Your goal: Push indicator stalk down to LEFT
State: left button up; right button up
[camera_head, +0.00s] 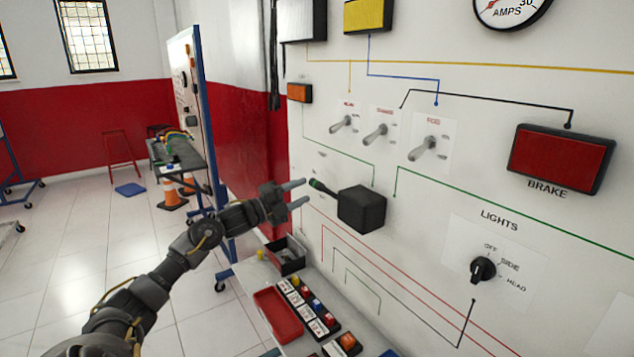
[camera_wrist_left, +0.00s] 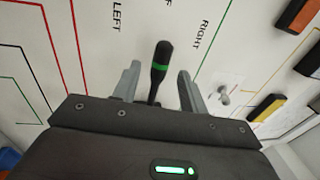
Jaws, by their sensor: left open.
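The indicator stalk (camera_head: 322,187) is a black lever with a green band, sticking out to the left from a black box (camera_head: 362,209) on the white panel. My left gripper (camera_head: 301,193) is open, with its two fingertips just left of the stalk's tip in the head view. In the left wrist view the stalk (camera_wrist_left: 160,68) stands between the two open fingers (camera_wrist_left: 158,82), with a gap on each side. The panel words LEFT (camera_wrist_left: 117,17) and RIGHT (camera_wrist_left: 202,35) show on either side of it. My right gripper is not in view.
Toggle switches (camera_head: 381,131) sit above the box, and a lights knob (camera_head: 483,269) is at lower right. A red brake lamp (camera_head: 560,158) is at right. Below, a bench holds a red tray (camera_head: 278,315) and a black bin (camera_head: 287,256). The floor at left is mostly clear.

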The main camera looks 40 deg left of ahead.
aim_at(312, 185)
pick_arm(q)
jog(key=p+x, duration=0.1)
jog(key=x, duration=0.4)
jog(key=shift+a+r, duration=0.1)
jog(key=shift+r, duration=0.05)
jog(key=shift+w+p, duration=0.3)
jog(key=shift+w, duration=0.15)
grip_shut()
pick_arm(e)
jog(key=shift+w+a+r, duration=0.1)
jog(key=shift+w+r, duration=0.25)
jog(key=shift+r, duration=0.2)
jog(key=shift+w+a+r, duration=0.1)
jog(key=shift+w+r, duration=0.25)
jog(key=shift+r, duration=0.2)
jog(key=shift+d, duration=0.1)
